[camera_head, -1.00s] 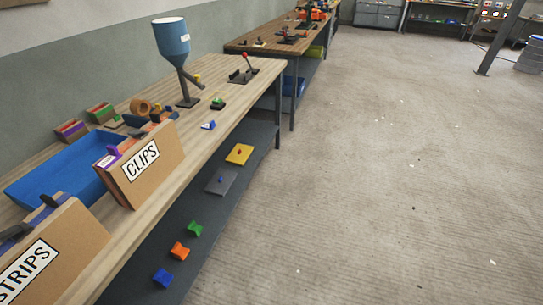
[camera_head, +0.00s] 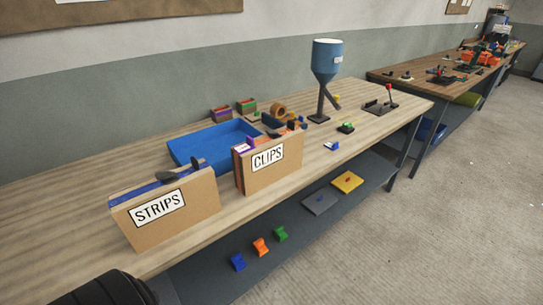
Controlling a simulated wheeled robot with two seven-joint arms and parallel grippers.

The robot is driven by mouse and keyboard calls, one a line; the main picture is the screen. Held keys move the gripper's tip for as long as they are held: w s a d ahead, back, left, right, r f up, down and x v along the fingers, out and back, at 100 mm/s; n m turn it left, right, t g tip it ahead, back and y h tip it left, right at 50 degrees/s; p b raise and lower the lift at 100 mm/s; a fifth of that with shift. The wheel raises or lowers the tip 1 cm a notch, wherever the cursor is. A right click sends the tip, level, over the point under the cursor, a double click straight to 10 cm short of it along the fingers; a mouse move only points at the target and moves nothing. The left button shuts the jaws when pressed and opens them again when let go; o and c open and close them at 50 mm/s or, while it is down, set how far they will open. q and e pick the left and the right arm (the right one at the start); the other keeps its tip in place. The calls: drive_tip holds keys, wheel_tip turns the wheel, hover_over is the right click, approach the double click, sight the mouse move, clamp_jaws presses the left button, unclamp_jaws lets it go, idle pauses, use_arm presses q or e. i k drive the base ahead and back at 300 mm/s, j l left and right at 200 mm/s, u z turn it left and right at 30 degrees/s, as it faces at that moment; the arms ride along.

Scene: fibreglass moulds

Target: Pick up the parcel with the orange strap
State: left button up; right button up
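I cannot make out a parcel with an orange strap for certain in the head view. Two small brown boxes with coloured tops stand behind the blue tray: one box with a purple and red top (camera_head: 221,114) and one box with a green top (camera_head: 246,106). Any strap on them is too small to tell. Neither gripper shows. A dark rounded shape at the bottom left corner looks like part of my own arm.
A long wooden bench holds a blue tray (camera_head: 190,151), a STRIPS box (camera_head: 190,219), a CLIPS box (camera_head: 285,176) and a blue hopper (camera_head: 326,60). A lower shelf (camera_head: 330,225) carries coloured pieces. Open floor (camera_head: 450,240) lies at the right.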

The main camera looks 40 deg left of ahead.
sight(275, 157)
drive_tip(key=u, duration=1.3)
drive_tip(key=i+l+u, duration=0.25)
drive_tip(key=l+u, duration=0.15)
drive_tip(key=l, duration=0.35)
drive_tip(key=i+l+u, duration=0.2)
drive_tip(key=l+u, duration=0.2)
drive_tip(key=l, duration=0.4)
drive_tip(key=l+u, duration=0.45)
drive_tip(key=l, duration=0.35)
drive_tip(key=l+u, duration=0.3)
drive_tip(key=l, duration=0.15)
drive_tip(key=k+l+u, duration=0.1)
drive_tip(key=l+u, duration=0.25)
drive_tip(key=k+l+u, duration=0.15)
drive_tip(key=l+u, duration=0.15)
drive_tip(key=l, duration=0.25)
